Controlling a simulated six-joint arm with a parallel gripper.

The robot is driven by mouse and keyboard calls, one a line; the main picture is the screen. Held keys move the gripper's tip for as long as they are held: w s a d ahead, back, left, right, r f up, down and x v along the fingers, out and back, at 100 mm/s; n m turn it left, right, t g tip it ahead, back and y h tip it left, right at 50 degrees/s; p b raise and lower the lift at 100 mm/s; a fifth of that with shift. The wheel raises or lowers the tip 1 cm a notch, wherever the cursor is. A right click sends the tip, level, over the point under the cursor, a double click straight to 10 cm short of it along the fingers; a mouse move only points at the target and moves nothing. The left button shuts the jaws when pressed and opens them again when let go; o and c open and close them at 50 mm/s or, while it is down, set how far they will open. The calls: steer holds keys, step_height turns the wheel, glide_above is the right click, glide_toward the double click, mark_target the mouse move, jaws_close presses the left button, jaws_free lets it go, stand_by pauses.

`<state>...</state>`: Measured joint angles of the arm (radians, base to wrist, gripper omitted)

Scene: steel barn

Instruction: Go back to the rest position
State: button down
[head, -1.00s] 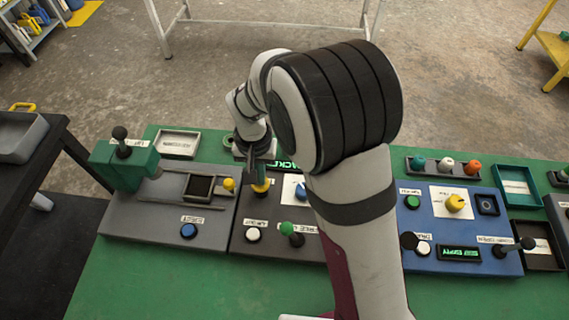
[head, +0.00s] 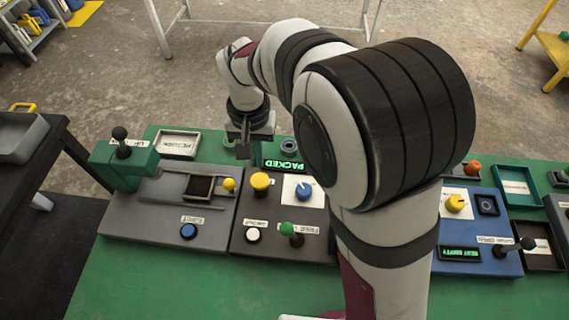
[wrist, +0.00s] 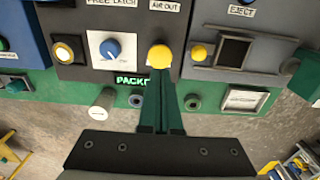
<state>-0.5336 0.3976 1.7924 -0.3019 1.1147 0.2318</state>
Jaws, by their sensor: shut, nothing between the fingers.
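My gripper (head: 243,147) hangs above the back edge of the green bench (head: 150,270) in the head view, near the "PACKED" display (head: 285,165). Its fingers are together with nothing between them, and they also show in the wrist view (wrist: 160,80). The yellow knob (head: 260,182) on the dark grey panel stands clear of the fingers in the head view. In the wrist view the fingertips overlap the lower edge of that knob (wrist: 161,54).
A blue dial (head: 304,191) and a green-tipped lever (head: 287,229) are on the same panel. The left panel has a blue button (head: 188,231) and a green lever housing (head: 125,165). My arm hides part of the blue panel (head: 480,225).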

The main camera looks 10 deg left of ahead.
stand_by(0.6)
steer(key=s+d+r+m, duration=0.2)
steer(key=s+d+r, duration=0.45)
steer(key=d, duration=0.35)
steer(key=s+d+m+y, duration=0.1)
steer(key=s+d+m, duration=0.2)
steer(key=s, duration=1.1)
steer(key=d+f, duration=0.1)
steer(key=d, duration=0.2)
steer(key=shift+d+m+y, duration=0.2)
steer(key=shift+m+y, duration=0.1)
steer(key=shift+y, duration=0.1)
